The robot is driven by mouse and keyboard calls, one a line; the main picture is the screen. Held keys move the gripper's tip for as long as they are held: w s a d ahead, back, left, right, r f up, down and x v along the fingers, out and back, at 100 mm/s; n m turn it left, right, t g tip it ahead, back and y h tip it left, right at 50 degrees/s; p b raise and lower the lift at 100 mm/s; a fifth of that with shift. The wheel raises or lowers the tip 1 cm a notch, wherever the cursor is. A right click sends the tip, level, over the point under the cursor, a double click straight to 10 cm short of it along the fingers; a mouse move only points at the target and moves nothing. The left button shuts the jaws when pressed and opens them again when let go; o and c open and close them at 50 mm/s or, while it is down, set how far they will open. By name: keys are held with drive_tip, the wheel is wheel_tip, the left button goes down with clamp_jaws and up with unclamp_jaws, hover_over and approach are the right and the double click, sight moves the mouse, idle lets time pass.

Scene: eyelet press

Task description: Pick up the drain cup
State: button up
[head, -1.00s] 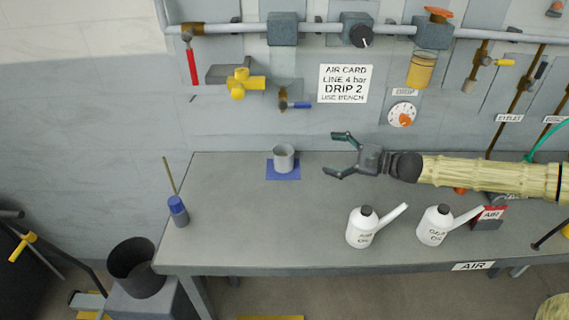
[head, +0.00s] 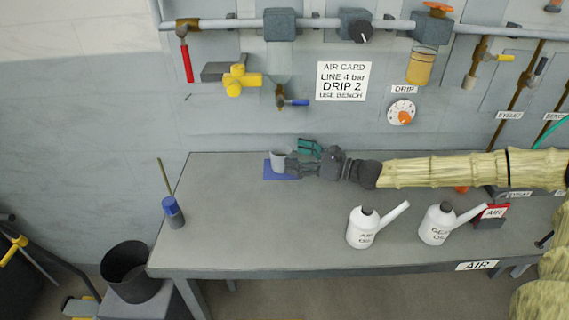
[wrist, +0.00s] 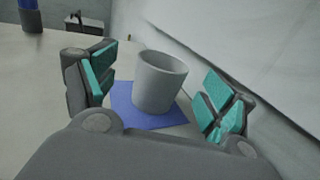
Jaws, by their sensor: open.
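The drain cup (head: 280,158) is a small grey cup standing upright on a blue mat (head: 273,174) at the back left of the bench. My gripper (head: 300,157) is just to the right of the cup, low over the bench, with its fingers pointing left toward it. In the wrist view the cup (wrist: 159,82) stands ahead, between the two open teal-padded fingers (wrist: 162,92), with a gap on each side. The blue mat (wrist: 128,103) shows around its base. In the head view a finger partly covers the cup's right side.
Two white oil cans (head: 364,227) (head: 437,223) stand at the front of the bench. The wall with pipes and valves (head: 240,80) rises close behind the cup. The bench's front left is clear.

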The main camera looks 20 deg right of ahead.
sight(282, 147)
drive_tip(key=shift+b+x, duration=0.45)
drive_tip(key=shift+x, duration=2.1)
drive_tip(key=shift+w+d+r, duration=0.1)
drive_tip(key=shift+w+r, duration=0.05)
drive_tip(key=shift+r, duration=0.05)
drive_tip(key=c, duration=1.1)
drive_tip(key=shift+o, duration=0.2)
drive_tip(key=shift+r, duration=0.55)
drive_tip(key=r+p+v, duration=0.2)
drive_tip(key=p+v, duration=0.8)
drive_tip(key=v, duration=0.8)
drive_tip(key=shift+r, duration=0.2)
